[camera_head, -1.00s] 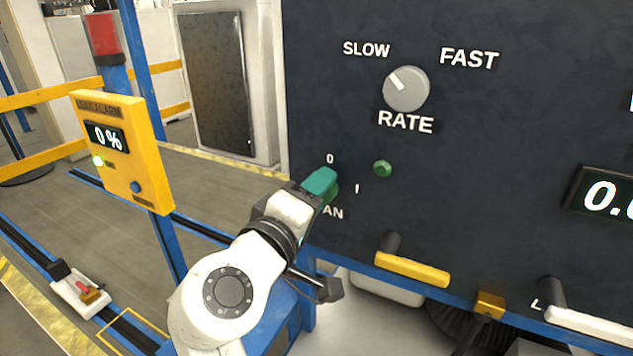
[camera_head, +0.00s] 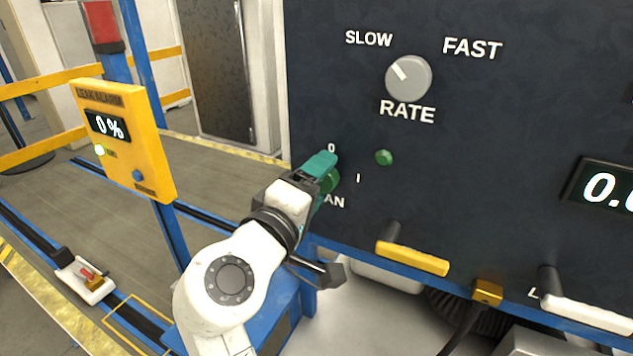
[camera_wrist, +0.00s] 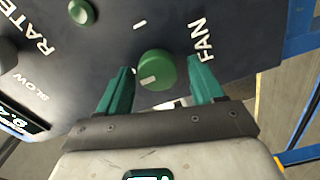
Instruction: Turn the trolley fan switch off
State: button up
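The fan switch is a round green knob (camera_wrist: 157,70) on the dark panel, beside the FAN label. A white mark on its face lies toward the lower left in the wrist view. The knob (camera_head: 331,182) is partly hidden by my fingers in the head view, where 0 is printed above it and I to its right. My gripper (camera_wrist: 162,86) has its two teal fingers apart, one on each side of the knob. A gap shows on the right; the left finger is very close to the knob, and contact cannot be told. The gripper (camera_head: 322,172) is close to the panel.
A grey RATE knob (camera_head: 408,78) and a small green button or lamp (camera_head: 385,158) are on the same panel. A yellow handle (camera_head: 412,258) sticks out below. A yellow alarm box (camera_head: 122,140) stands left of my arm. Floor behind it is open.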

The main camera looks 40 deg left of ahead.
jog(key=b+v, duration=0.2)
jog(key=v, duration=0.8)
jog(key=shift+s+b, duration=0.3)
jog(key=shift+s, duration=0.05)
dwell(0.4)
